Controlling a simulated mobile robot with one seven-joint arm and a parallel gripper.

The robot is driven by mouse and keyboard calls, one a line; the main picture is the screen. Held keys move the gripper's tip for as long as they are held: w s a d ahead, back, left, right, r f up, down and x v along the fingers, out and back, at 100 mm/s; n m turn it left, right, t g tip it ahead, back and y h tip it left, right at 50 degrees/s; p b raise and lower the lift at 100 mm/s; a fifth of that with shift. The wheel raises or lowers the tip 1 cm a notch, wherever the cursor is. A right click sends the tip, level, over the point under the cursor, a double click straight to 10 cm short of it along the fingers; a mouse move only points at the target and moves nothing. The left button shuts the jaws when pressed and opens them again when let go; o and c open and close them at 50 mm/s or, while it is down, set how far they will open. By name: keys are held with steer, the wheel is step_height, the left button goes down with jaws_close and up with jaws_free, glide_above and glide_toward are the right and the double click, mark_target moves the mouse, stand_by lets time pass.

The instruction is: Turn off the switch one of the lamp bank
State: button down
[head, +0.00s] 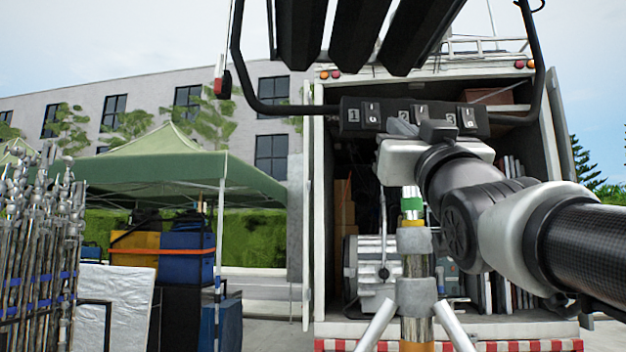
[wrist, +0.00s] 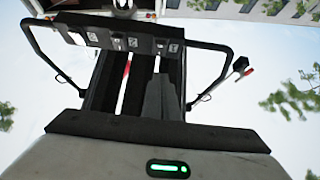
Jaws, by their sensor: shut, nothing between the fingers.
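The lamp bank (head: 351,28) hangs overhead in a black tube yoke, its dark lamp units at the top of the head view. Its black switch box (head: 394,116) carries three switches numbered 1, 2 and 3. Switch one (head: 371,112) is at the left end. The box also shows in the wrist view (wrist: 97,37), upside down, with switch one towards the right. Switch positions are too small to tell. My gripper (head: 403,126) is shut and empty, by the lower edge of the box near number 2. Whether it touches is unclear. Its fingers show in the wrist view (wrist: 160,82).
A stand (head: 414,262) rises below the box, close to my wrist. An open truck (head: 560,150) with cargo is behind. Metal stands (head: 40,240) crowd the left, near a green canopy (head: 165,160). The yoke's side tubes (wrist: 50,60) flank the box.

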steer(key=shift+s, duration=0.1)
steer(key=p, duration=0.4)
glide_toward(371, 119)
step_height(371, 119, up, 5)
steer(key=w, duration=0.2)
steer(key=w+f, duration=0.1)
steer(key=shift+w+a+f, duration=0.1)
steer(key=shift+w+f, duration=0.05)
steer(key=shift+w, duration=0.25)
steer(key=shift+w+f, duration=0.1)
steer(key=shift+w, duration=0.15)
